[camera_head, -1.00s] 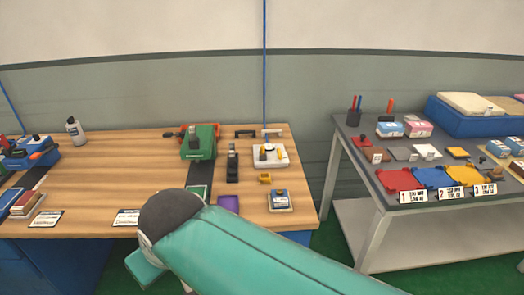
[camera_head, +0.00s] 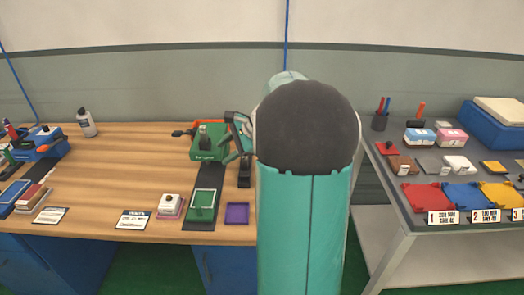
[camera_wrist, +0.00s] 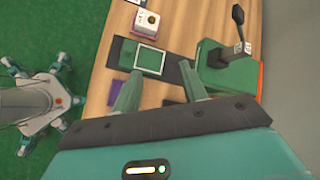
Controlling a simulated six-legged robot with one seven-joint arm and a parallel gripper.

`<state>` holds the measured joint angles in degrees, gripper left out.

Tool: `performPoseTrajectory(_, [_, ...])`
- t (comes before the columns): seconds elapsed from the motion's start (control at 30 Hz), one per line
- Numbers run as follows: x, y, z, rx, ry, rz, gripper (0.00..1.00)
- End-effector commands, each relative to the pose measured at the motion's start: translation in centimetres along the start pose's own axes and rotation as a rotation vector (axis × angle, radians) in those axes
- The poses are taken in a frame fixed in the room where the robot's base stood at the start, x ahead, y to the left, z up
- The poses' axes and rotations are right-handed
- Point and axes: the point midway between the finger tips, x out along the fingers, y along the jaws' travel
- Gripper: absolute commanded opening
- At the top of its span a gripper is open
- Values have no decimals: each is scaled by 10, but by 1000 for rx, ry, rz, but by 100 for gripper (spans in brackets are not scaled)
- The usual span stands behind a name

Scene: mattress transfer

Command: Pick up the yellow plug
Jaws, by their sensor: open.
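No yellow plug can be made out now. In the head view my raised arm covers the right end of the wooden bench (camera_head: 110,170), where a small yellow piece showed earlier. My gripper (camera_head: 226,148) is beside the arm, in front of the green machine (camera_head: 208,152). In the wrist view my gripper (camera_wrist: 158,84) has its two fingers spread with nothing between them. They point towards the bench, near the green framed plate (camera_wrist: 149,59) and the green machine (camera_wrist: 228,75).
A purple tray (camera_head: 237,213) and a white block on a pink base (camera_head: 169,206) lie near the bench's front edge. A grey table (camera_head: 408,222) with coloured mats stands at the right, across a gap. The bench's left middle is clear.

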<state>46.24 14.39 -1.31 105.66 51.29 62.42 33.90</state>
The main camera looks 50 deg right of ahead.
Motion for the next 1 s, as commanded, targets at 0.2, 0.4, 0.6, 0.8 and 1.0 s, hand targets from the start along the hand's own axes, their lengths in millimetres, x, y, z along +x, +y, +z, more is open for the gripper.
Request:
performPoseTrajectory(0.2, [-26,-15,-147,462,-89,-214,43])
performPoseTrajectory(0.4, [-59,2,-269,797,-188,-415,43])
performPoseTrajectory(0.6, [-78,17,-324,941,-244,-518,43])
performPoseTrajectory(0.8, [-57,4,-329,951,-251,-523,43])
performPoseTrajectory(1.0, [-23,-17,-330,950,-248,-523,43])
